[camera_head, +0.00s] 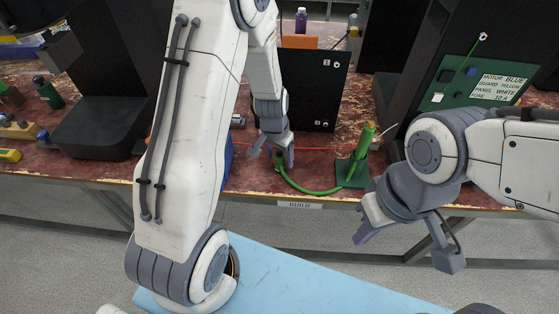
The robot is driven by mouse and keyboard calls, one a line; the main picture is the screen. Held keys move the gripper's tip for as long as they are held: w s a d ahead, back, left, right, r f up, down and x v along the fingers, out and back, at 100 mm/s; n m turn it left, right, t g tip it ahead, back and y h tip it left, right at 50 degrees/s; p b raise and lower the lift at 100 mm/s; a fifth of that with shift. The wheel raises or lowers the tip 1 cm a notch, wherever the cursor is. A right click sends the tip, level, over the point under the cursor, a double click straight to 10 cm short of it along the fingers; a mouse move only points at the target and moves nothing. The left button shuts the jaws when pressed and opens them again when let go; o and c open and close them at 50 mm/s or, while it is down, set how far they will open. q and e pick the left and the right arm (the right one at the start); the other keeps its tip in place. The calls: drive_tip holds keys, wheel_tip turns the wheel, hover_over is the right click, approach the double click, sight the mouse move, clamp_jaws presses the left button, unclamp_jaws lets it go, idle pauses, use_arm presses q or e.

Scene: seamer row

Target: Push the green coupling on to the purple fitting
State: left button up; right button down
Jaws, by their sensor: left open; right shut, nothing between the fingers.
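My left gripper (272,155) points down near the table's front edge, its fingers apart. A green hose (310,191) curves from a green stand (348,171) on the right to just below these fingers. A small green end (279,164), probably the coupling, is by the fingers; I cannot tell whether they touch it. I cannot make out a purple fitting for certain; my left arm covers part of the table. My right gripper (366,233) is shut and empty, in front of the table edge, below the stand.
A black panel (315,90) stands behind the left gripper, and a purple bottle (301,20) is further back. A green board with a label (478,80) is at right. A dark machine base (100,130) and a green bottle (48,92) are at left. A red cable (330,147) crosses the worn red table.

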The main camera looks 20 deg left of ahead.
sight(284, 156)
use_arm(q)
clamp_jaws()
drive_tip(key=shift+r, duration=0.55)
drive_tip(key=r, duration=0.2)
drive_tip(key=d+r, duration=0.1)
drive_tip(key=r, duration=0.1)
drive_tip(key=shift+s+p, duration=0.25)
drive_tip(key=shift+p, duration=0.15)
drive_tip(key=s+d+r, duration=0.5)
drive_tip(key=d+r, duration=0.1)
drive_tip(key=d, duration=0.3)
drive_tip(key=shift+s, duration=0.15)
drive_tip(key=shift+d, duration=0.1)
